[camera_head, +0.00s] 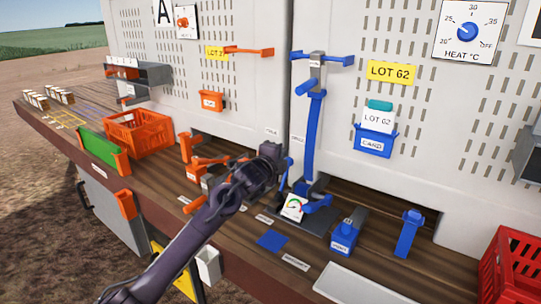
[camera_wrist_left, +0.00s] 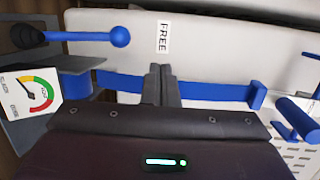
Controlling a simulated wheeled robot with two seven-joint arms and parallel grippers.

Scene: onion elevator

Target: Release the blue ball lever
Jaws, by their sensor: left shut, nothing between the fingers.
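The blue ball lever shows in the left wrist view as a blue ball (camera_wrist_left: 120,36) on a blue rod from a dark base at the left. In the head view its ball (camera_head: 289,161) stands just right of my left gripper (camera_head: 272,151), partly hidden by it. In the wrist view my left gripper (camera_wrist_left: 162,70) is shut, with its fingertips together and empty. The ball lies beside the fingertips with a visible gap. A FREE label (camera_wrist_left: 163,36) is on the pale panel beyond the fingertips. My right gripper is in neither view.
A tall blue post (camera_head: 313,135) rises right of the lever. A gauge (camera_head: 294,207) stands below it on the bench. An orange mechanism (camera_head: 205,162) is to the left. A blue box (camera_head: 346,235) and a red crate (camera_head: 510,265) are at the right.

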